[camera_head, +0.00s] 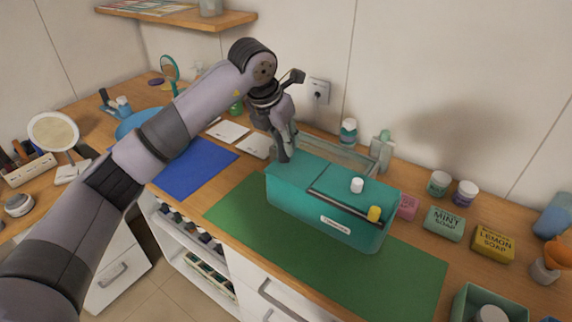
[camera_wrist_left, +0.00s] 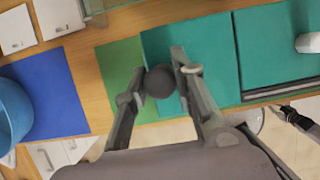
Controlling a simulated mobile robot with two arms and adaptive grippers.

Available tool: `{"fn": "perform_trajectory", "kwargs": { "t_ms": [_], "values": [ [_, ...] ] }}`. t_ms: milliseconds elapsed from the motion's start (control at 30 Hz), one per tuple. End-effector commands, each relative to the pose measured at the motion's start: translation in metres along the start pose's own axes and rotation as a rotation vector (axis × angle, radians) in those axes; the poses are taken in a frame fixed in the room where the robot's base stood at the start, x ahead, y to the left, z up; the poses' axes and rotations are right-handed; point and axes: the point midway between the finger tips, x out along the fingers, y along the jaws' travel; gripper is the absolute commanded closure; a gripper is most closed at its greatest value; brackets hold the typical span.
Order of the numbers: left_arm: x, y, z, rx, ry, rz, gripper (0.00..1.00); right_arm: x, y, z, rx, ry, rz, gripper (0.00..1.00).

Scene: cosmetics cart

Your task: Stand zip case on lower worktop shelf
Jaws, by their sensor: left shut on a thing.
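The teal zip case (camera_head: 300,205), a long box-like case with a white label and a dark zip strip, lies on the green mat (camera_head: 240,212) on the worktop. Its top also shows in the left wrist view (camera_wrist_left: 215,50). My left gripper (camera_head: 285,152) reaches down at the case's left end. In the left wrist view my left gripper (camera_wrist_left: 160,80) is shut on a dark round knob at the case's edge. Whether the case is lifted off the mat is unclear. The lower worktop shelf (camera_head: 185,255), in the white cabinet below, holds small bottles.
A white-capped item (camera_head: 357,185) and a yellow one (camera_head: 374,213) show at the case's top. A clear tray (camera_head: 340,155) stands behind it. Soaps (camera_head: 443,222) and jars stand to the right. A blue mat (camera_head: 195,168) is left. The green mat's front right is bare.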

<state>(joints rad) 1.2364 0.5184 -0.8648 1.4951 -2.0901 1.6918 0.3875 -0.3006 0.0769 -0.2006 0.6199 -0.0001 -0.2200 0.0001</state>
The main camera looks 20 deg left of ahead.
Motion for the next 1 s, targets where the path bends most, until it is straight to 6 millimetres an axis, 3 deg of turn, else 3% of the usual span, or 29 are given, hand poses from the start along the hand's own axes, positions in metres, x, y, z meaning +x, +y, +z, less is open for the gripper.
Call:
{"fn": "perform_trajectory", "kwargs": {
  "t_ms": [167,600,967,1000],
  "values": [
    [0.029,0.0,-0.012,0.0,-0.001,-0.002,1.0,-0.012,0.0,-0.001,-0.001,0.0,0.0,0.79],
    [0.07,0.001,-0.029,0.0,-0.001,-0.002,1.0,-0.025,0.002,-0.002,-0.001,-0.001,0.002,0.79],
    [0.078,0.001,-0.031,0.001,-0.004,-0.001,1.0,-0.02,0.004,-0.001,-0.002,-0.001,0.005,0.79],
    [0.077,0.001,-0.031,0.002,-0.002,0.0,0.73,-0.022,0.004,-0.001,-0.001,-0.001,0.005,0.79]
  ]
}}
